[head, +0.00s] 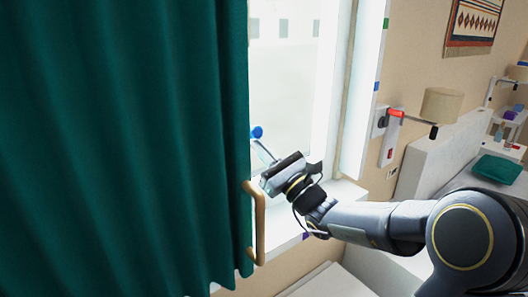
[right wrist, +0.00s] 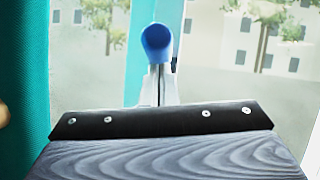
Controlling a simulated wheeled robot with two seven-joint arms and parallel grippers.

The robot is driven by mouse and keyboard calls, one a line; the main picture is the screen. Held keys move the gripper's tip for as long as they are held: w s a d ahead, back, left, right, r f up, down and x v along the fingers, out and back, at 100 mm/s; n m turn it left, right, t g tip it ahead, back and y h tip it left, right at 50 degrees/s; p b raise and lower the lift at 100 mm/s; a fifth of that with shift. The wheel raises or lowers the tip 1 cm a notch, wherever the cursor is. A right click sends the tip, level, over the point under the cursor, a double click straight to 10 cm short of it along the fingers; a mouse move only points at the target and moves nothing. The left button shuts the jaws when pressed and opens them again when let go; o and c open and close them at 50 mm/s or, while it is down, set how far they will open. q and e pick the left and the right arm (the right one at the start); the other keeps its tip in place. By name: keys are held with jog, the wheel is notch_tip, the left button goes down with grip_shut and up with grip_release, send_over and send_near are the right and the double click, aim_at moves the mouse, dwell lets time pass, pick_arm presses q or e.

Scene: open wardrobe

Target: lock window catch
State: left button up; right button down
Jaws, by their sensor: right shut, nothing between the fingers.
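The window catch's blue knob (head: 257,132) shows in the head view against the window, just right of the green curtain's edge. In the right wrist view the blue knob (right wrist: 156,42) is straight ahead, above the shut fingers. My right gripper (head: 265,153) reaches in from the right over the sill, its tip close to the knob. Its fingers (right wrist: 156,88) are together and hold nothing. I cannot tell whether they touch the knob. The rest of the catch is hidden behind the gripper. My left gripper is out of view.
A green curtain (head: 120,140) fills the left side, with a tan wooden handle (head: 258,225) at its edge, close to my right gripper. The white window frame (head: 345,80) stands to the right. A wall lamp (head: 440,105) and a bed lie farther right.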

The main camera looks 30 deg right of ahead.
jog(key=shift+r, duration=0.1)
jog(key=shift+g+h, duration=0.3)
jog(key=shift+g, duration=0.4)
jog(key=r, duration=0.2)
jog(key=w+r, duration=0.1)
jog(key=r, duration=0.1)
jog(key=w+r+p, duration=0.1)
jog(key=r, duration=0.2)
jog(key=shift+a+r, duration=0.1)
jog(key=shift+w+a+r+b, duration=0.1)
jog(key=shift+w+r+b, duration=0.45)
jog(key=shift+w+r, duration=0.8)
jog(key=shift+r, duration=0.35)
jog(key=shift+s+f, duration=0.1)
